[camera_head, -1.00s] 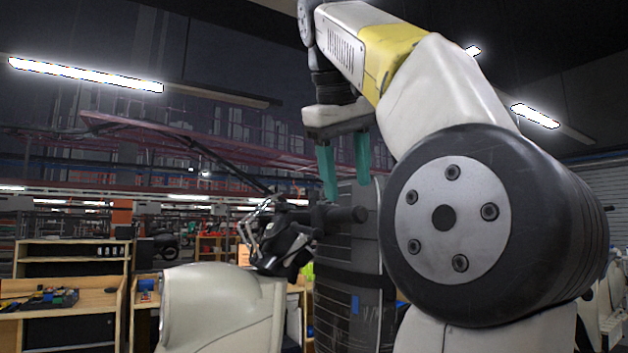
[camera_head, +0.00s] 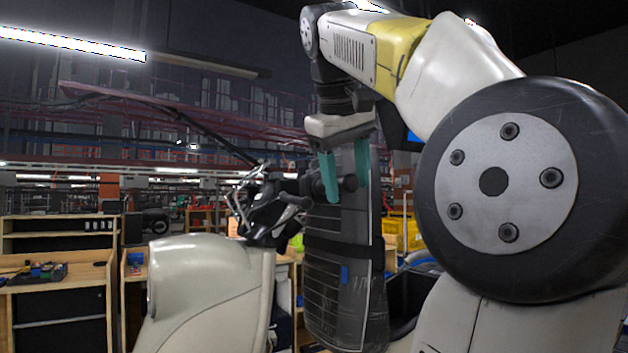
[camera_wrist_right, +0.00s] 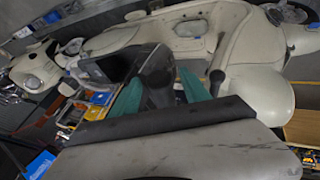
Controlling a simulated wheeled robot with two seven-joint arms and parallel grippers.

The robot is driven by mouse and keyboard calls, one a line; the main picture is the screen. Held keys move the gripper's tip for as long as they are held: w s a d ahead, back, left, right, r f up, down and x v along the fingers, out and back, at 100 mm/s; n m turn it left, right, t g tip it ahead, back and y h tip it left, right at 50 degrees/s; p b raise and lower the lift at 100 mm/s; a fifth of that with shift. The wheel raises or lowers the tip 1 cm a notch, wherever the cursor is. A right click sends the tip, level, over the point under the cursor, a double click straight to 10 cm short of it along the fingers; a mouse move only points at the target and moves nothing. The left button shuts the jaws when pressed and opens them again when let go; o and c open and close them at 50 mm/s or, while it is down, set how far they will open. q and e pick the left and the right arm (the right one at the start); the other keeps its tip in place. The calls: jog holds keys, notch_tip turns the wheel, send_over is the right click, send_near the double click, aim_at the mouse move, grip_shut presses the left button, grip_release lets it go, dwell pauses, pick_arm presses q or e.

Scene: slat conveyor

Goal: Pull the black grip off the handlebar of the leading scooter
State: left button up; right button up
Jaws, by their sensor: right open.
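The cream scooter (camera_head: 208,275) stands left of centre in the head view, its dark handlebar controls (camera_head: 262,208) on top. The black grip (camera_head: 348,184) points right from the handlebar. My left gripper is not in view.
A tall dark panel (camera_head: 345,270) with a blue tag stands just behind and below the grip. Wooden workbenches (camera_head: 62,272) are at the far left. More cream scooter bodies (camera_wrist_right: 196,35) show in the right wrist view.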

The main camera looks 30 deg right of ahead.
grip_shut()
dwell(0.4)
jog(key=shift+s, duration=0.2)
jog(key=shift+s, duration=0.2)
dwell(0.3)
jog(key=shift+s+r, duration=0.1)
jog(key=shift+s, duration=1.1)
dwell(1.1)
jog(key=shift+s+a, duration=0.1)
jog(key=shift+s, duration=1.35)
jog(key=shift+s+r, duration=0.15)
jog(key=shift+s, duration=1.35)
